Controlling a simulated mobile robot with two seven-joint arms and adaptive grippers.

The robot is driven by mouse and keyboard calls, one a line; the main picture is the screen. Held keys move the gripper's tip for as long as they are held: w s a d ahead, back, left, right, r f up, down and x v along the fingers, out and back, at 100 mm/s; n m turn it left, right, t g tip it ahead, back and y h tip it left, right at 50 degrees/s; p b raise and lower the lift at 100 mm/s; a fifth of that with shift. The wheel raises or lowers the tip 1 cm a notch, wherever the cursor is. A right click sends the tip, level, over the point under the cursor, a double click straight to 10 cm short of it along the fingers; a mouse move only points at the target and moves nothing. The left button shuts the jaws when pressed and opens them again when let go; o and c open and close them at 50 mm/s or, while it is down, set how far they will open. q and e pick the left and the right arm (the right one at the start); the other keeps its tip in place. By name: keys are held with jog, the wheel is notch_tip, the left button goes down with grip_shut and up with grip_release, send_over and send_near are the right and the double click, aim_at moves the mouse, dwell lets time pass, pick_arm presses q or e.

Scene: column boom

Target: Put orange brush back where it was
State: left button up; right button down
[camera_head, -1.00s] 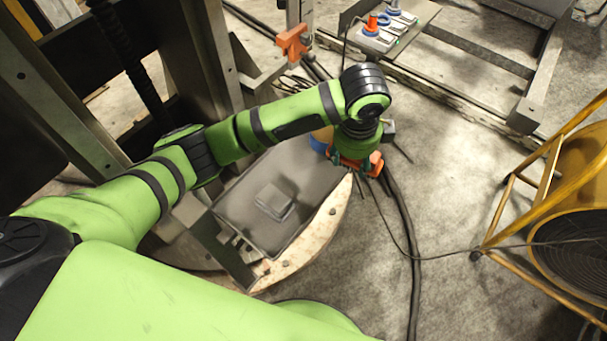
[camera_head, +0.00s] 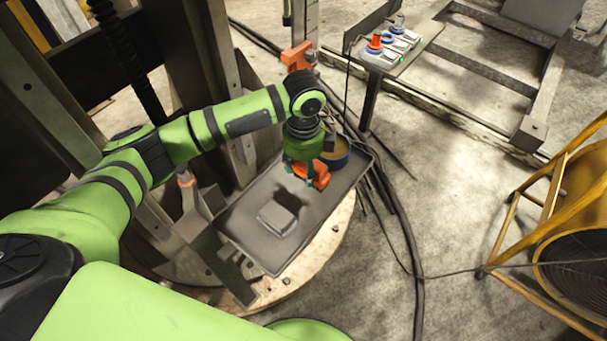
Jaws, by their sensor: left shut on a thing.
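The orange brush (camera_head: 317,176) is in the jaws of my left gripper (camera_head: 302,172), which is shut on it. The gripper points down over the upper right part of the grey tray (camera_head: 235,226). A dark shadow lies on the tray just below the brush; whether the brush touches the tray I cannot tell. My gripper hides part of the brush. My right gripper is not in view.
A grey box (camera_head: 277,218) lies in the tray, and a blue and yellow round container (camera_head: 336,154) stands behind the brush. Black cables (camera_head: 405,235) run along the floor to the right. A yellow-framed fan (camera_head: 575,260) stands at far right.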

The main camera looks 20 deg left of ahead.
aim_at(303, 180)
pick_arm(q)
jog(key=shift+s+f, duration=0.1)
jog(key=shift+f, duration=1.9)
jog(key=o, duration=1)
notch_tip(303, 180, up, 12)
jog(key=shift+r, duration=0.1)
